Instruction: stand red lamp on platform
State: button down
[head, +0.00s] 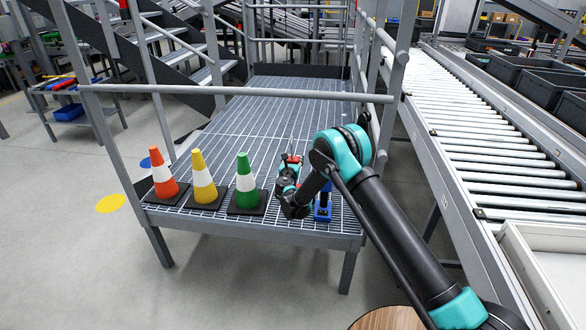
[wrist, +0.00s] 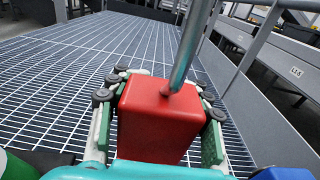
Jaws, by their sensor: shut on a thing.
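The red lamp (wrist: 145,125) shows in the wrist view as a boxy red body with a metal rod meeting its upper face. My gripper (wrist: 158,115) is shut on it, with green finger pads at its left and right sides. In the head view my gripper (head: 288,180) is over the front right part of the grated platform (head: 270,110). Only a little of the red lamp (head: 292,158) shows there, above the fingers. Its underside is hidden, so I cannot tell whether it touches the grating.
A blue object (head: 323,202) stands just right of my gripper. Green (head: 245,183), yellow (head: 203,180) and orange (head: 163,175) cones stand along the platform's front left. A rail (head: 240,91) crosses above the platform. A roller conveyor (head: 485,130) lies right. The grating behind is clear.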

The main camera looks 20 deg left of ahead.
jog(key=shift+f, duration=2.55)
jog(key=c, duration=0.7)
grip_release()
jog(key=shift+f, duration=0.15)
jog(key=shift+r, duration=0.2)
jog(key=f+v, duration=0.1)
jog(key=v, duration=1.1)
jog(key=shift+r, duration=0.4)
jog(key=shift+s, duration=0.1)
